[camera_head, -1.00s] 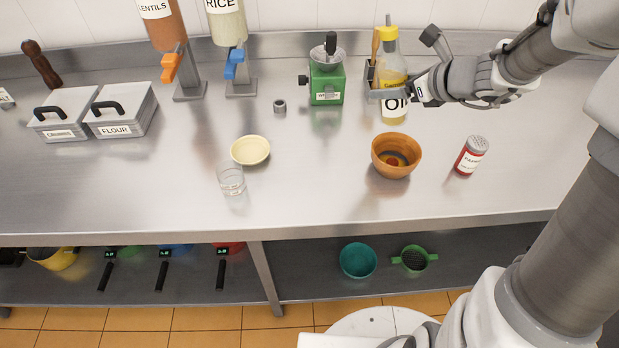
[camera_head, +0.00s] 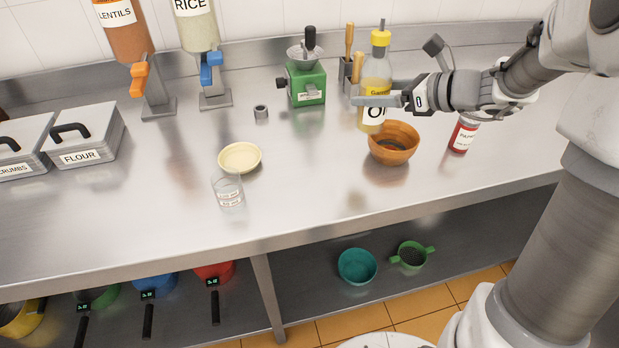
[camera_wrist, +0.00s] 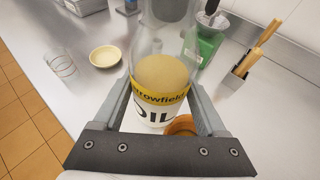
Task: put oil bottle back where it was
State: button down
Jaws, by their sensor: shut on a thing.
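The oil bottle (camera_head: 375,82) has a yellow cap, a yellow band and a white label. It is upright, behind the orange-brown bowl (camera_head: 394,150). My gripper (camera_head: 365,101) is shut around the bottle's middle, coming from the right.
A utensil holder (camera_head: 350,76) and green grinder (camera_head: 306,82) stand behind. The paprika shaker (camera_head: 462,135) is right of the bowl, under my arm. A cream bowl (camera_head: 240,157) and measuring glass (camera_head: 229,191) stand left. The counter (camera_head: 310,160) between them is clear.

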jog(key=shift+s+a+f, duration=0.1)
jog(key=shift+s, duration=0.05)
jog(key=shift+s+a+f+b, duration=0.3)
jog(key=shift+a+f+b, duration=0.4)
jog(key=shift+a+f, duration=1.15)
jog(key=shift+s+a+f+b, duration=0.25)
jog(key=shift+a+f+b, duration=0.5)
jog(key=shift+a+f, duration=1.15)
jog(key=shift+s+a+f+b, duration=0.3)
jog(key=shift+a+f+b, duration=0.4)
jog(key=shift+a+f, duration=1.15)
jog(key=shift+a, duration=0.1)
jog(key=shift+f+b, duration=0.1)
jog(key=shift+b, duration=0.2)
grip_release()
